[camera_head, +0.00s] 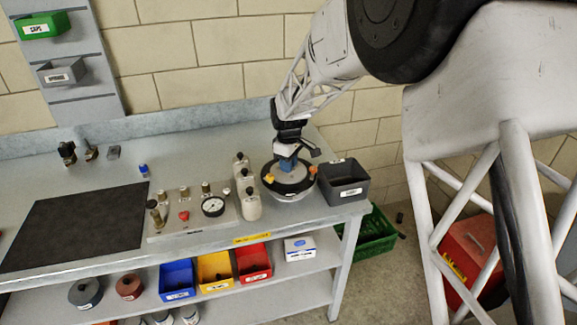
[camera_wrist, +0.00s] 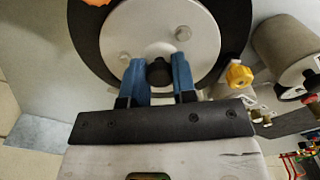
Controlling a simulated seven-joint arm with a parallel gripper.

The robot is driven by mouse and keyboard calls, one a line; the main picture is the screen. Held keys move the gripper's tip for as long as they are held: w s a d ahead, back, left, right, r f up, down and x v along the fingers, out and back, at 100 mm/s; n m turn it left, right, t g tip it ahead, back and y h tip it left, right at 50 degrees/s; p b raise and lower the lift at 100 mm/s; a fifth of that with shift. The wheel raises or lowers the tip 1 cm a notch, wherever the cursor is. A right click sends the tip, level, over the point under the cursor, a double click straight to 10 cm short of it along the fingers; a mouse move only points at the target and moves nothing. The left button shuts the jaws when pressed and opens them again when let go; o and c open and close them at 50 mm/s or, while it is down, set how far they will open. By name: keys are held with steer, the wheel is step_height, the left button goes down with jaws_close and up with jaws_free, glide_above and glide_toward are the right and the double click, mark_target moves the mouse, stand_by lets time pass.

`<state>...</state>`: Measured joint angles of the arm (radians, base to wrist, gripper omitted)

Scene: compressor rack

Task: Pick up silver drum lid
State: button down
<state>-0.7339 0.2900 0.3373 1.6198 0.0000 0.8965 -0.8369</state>
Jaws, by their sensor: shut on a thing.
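The silver drum lid (camera_wrist: 190,40) is a round, pale metal disc with bolt heads and a black knob (camera_wrist: 159,72) near its edge. In the head view the lid (camera_head: 290,181) lies inside the black rim of a round silver drum (camera_head: 286,195) near the bench's right end. Orange and yellow knobs sit on that rim. My gripper (camera_wrist: 161,76) has blue fingers on both sides of the black knob, shut on it. In the head view my gripper (camera_head: 287,163) comes down from above. I cannot tell whether the lid is raised from its seat.
A dark grey bin (camera_head: 343,194) stands close to the drum's right. Several pale cylinders (camera_head: 249,205) stand close to its left, beside a panel with a gauge (camera_head: 213,206). A black mat (camera_head: 72,230) covers the bench's left part. The bench behind the panel is mostly clear.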

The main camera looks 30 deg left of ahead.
step_height(320, 180, up, 10)
steer(key=shift+f, duration=0.15)
stand_by(0.4)
steer(key=shift+w, duration=0.1)
stand_by(0.4)
